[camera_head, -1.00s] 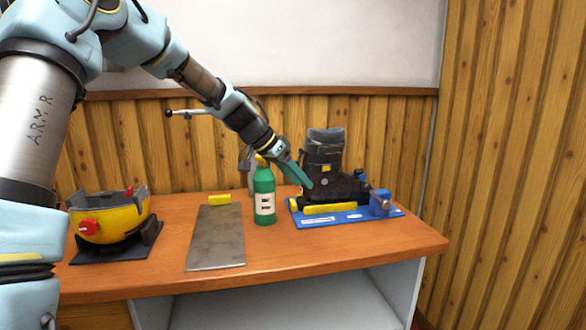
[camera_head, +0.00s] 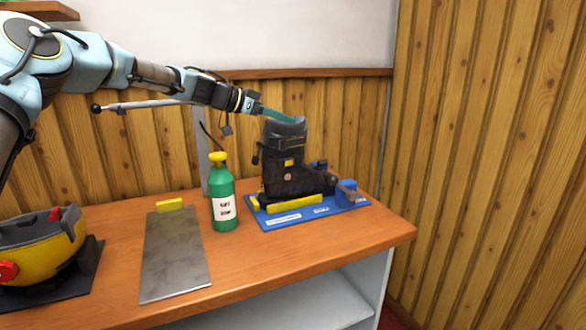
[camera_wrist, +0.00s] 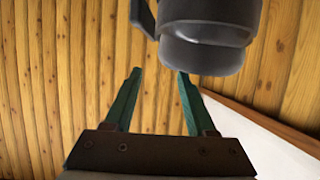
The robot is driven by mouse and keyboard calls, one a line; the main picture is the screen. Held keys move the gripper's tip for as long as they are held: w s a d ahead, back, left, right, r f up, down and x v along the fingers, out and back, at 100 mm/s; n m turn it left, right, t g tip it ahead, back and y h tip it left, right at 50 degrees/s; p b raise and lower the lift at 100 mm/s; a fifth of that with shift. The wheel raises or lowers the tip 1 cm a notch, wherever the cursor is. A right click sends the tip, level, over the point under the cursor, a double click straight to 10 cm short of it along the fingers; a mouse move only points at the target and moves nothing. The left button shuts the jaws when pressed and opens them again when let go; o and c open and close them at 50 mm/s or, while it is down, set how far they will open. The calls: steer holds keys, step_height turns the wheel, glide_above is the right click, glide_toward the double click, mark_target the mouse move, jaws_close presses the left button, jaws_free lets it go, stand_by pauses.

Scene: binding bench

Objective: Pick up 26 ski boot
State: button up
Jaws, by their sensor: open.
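The black ski boot (camera_head: 287,170) stands upright on a blue fixture plate (camera_head: 335,207) at the right of the bench. The boot's dark cuff (camera_wrist: 210,35) shows at the upper right there, by the right fingertip. I cannot tell whether they touch.
A green bottle (camera_head: 222,197) with a yellow cap stands left of the boot. A grey metal plate (camera_head: 175,255), a yellow block (camera_head: 170,205) and a yellow and black device (camera_head: 45,247) are further left. A grey post with a lever arm (camera_head: 140,104) rises behind the bottle.

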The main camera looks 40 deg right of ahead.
mark_target(296, 123)
steer(key=p+x, duration=0.3)
steer(key=x, duration=0.1)
steer(key=shift+s+d+f, duration=0.15)
steer(key=shift+d+f, duration=0.25)
jaws_close()
stand_by(1.0)
steer(key=shift+r, duration=0.2)
